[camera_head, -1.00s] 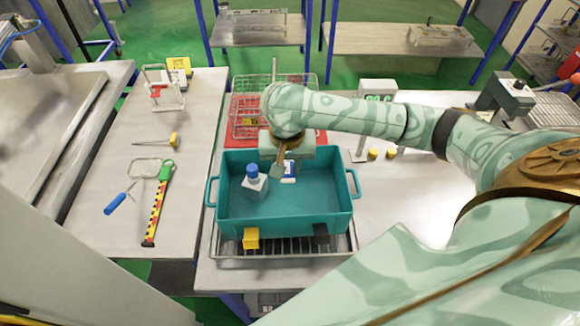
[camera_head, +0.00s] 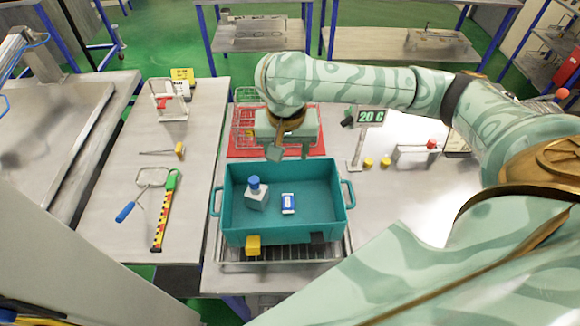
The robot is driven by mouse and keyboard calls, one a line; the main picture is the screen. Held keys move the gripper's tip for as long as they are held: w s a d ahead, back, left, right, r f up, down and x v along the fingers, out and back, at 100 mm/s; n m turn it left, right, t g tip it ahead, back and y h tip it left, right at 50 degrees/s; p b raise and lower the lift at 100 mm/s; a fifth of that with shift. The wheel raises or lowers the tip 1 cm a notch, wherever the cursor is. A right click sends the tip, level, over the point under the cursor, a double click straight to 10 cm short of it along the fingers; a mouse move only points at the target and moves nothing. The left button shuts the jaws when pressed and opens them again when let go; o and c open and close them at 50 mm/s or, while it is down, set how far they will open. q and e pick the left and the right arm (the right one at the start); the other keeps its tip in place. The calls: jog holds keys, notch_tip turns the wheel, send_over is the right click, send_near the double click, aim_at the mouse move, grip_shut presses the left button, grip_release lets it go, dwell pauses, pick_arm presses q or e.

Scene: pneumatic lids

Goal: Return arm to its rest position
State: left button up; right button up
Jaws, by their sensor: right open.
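My right arm comes in from the right, patterned in pale green. Its gripper (camera_head: 288,152) is over the back edge of the teal bin (camera_head: 232,228), open and empty, with its fingers pointing down. Inside the bin stand a grey bottle with a blue cap (camera_head: 256,194) and a small blue-and-white box (camera_head: 288,203). Both are apart from the gripper. My left gripper does not show.
The bin sits on a wire rack (camera_head: 280,256), with a red tray (camera_head: 240,150) and wire basket behind it.

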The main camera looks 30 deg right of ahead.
jog(key=r, duration=0.3)
jog(key=r+p, duration=0.1)
jog(key=shift+s+a+r, duration=0.15)
jog(key=shift+s, duration=0.1)
